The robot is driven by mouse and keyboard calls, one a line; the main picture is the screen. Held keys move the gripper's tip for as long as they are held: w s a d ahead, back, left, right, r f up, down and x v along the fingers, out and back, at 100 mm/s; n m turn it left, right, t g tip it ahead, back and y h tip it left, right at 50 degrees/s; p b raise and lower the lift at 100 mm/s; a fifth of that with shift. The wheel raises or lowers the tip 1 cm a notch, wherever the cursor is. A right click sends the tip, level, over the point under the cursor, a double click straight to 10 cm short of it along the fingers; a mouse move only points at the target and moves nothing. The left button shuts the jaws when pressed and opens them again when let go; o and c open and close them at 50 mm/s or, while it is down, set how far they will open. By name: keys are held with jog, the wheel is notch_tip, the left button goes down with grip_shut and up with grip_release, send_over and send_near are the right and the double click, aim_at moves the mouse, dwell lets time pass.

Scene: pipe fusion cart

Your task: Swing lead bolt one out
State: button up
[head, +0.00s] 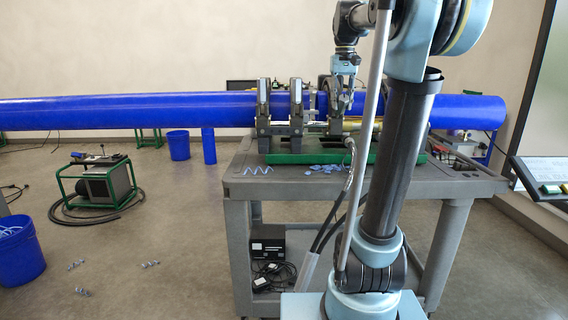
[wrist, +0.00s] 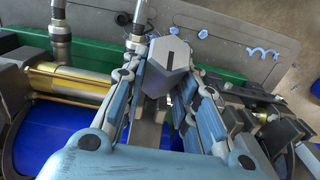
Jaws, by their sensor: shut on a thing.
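In the wrist view, lead bolt one appears as a grey hexagonal head (wrist: 170,54) with a dark slot mark. My gripper (wrist: 163,76) is shut on it, with one finger on each side. The bolt's shank is mostly hidden behind the fingers. In the head view, my gripper (head: 345,78) is above the right part of the clamp row on the cart. The bolt cannot be made out there. The blue pipe (head: 130,110) runs through the clamps (head: 296,105), and shows below my gripper in the wrist view (wrist: 50,135).
The grey cart (head: 240,185) carries the machine on a green base (head: 290,158), with blue shavings (head: 325,168) in front. A brass-coloured cylinder (wrist: 65,83) and hose fittings (wrist: 60,35) lie close to my fingers. A blue bucket (head: 20,255) and hydraulic unit (head: 98,182) stand left.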

aim_at(343, 107)
jog(key=shift+s+f, duration=0.75)
jog(key=shift+f, duration=0.15)
jog(key=shift+s+f, duration=0.55)
jog(key=shift+f, duration=0.5)
jog(key=o, duration=1.9)
jog(key=shift+o, duration=0.2)
